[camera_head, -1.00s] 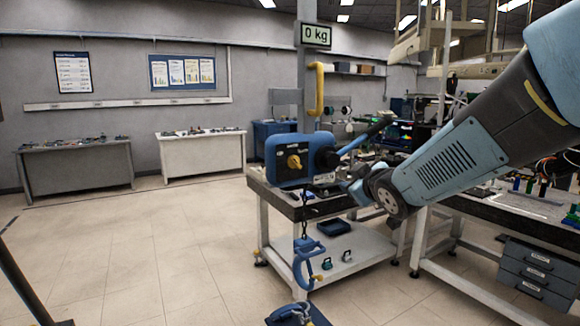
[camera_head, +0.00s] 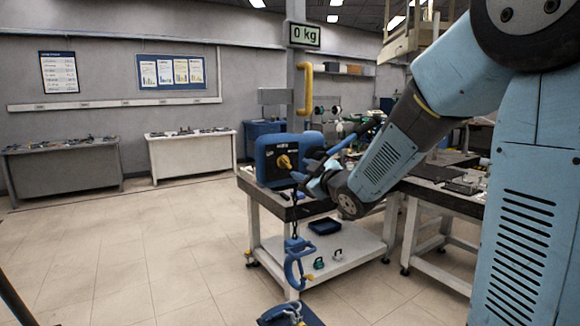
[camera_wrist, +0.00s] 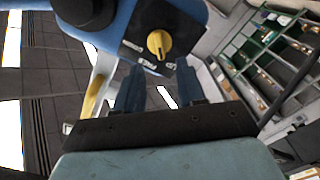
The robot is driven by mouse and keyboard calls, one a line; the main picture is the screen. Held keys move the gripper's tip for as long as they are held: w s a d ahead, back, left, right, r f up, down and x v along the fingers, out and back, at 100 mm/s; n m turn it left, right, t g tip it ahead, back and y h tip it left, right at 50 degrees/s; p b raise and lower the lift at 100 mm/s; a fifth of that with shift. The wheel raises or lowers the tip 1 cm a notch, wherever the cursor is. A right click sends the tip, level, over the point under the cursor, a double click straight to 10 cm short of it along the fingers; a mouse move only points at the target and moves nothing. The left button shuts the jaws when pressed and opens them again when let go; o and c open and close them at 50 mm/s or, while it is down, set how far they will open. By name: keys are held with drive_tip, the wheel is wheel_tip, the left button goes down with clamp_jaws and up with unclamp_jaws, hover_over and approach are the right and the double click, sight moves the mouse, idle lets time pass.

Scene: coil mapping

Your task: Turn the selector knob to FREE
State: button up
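The selector knob (camera_head: 285,162) is yellow and sits on the dark front plate of a blue hoist housing (camera_head: 262,154). In the wrist view the knob (camera_wrist: 158,43) is near the upper middle, with small white labels around it, one appearing to read FREE (camera_wrist: 147,61). Its exact pointing is hard to tell. My gripper (camera_head: 303,178) is just right of the knob in the head view. In the wrist view my gripper (camera_wrist: 160,84) has two blue fingers spread apart, with nothing between them. The knob lies beyond the fingertips, roughly centred on the gap, and looks untouched.
A chain with a blue hook (camera_head: 297,262) hangs below the hoist, in front of a white cart (camera_head: 345,262). A yellow bent bar (camera_head: 305,88) and a 0 kg display (camera_head: 304,35) are above. Floor at left is open.

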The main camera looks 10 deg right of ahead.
sight(287, 164)
drive_tip(key=x, duration=0.7)
drive_tip(key=shift+w+a, duration=0.1)
drive_tip(key=shift+w, duration=0.1)
drive_tip(key=shift+c, duration=0.2)
clamp_jaws()
